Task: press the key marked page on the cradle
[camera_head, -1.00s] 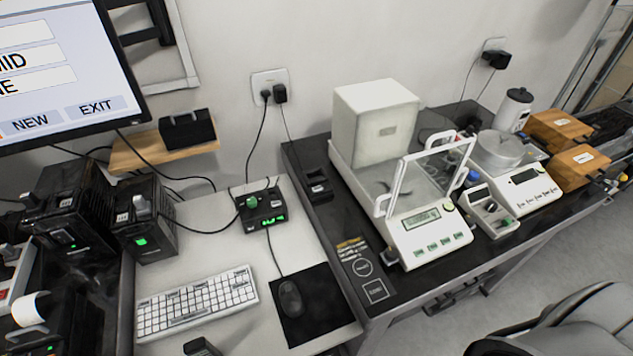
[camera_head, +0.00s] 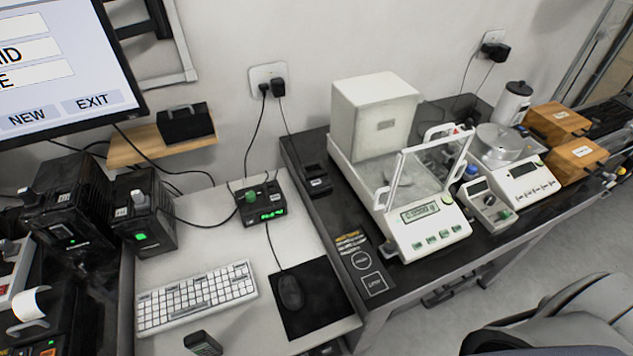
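A small black unit with green lit displays and a green knob-like part (camera_head: 262,203) stands at the back of the white desk, with cables running from it. It may be the cradle, but I cannot tell. A smaller dark holder (camera_head: 316,180) sits at the left of the black balance table. No key marked page can be read on either one. A dark handheld device (camera_head: 203,343) is partly cut off at the bottom edge. Neither of my grippers is in view.
A white keyboard (camera_head: 197,299) and a mouse (camera_head: 290,292) on a black mat lie on the desk. An analytical balance (camera_head: 430,232) stands to the right. A monitor (camera_head: 60,60) and black boxes (camera_head: 145,215) are at the left. A chair (camera_head: 560,315) is at bottom right.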

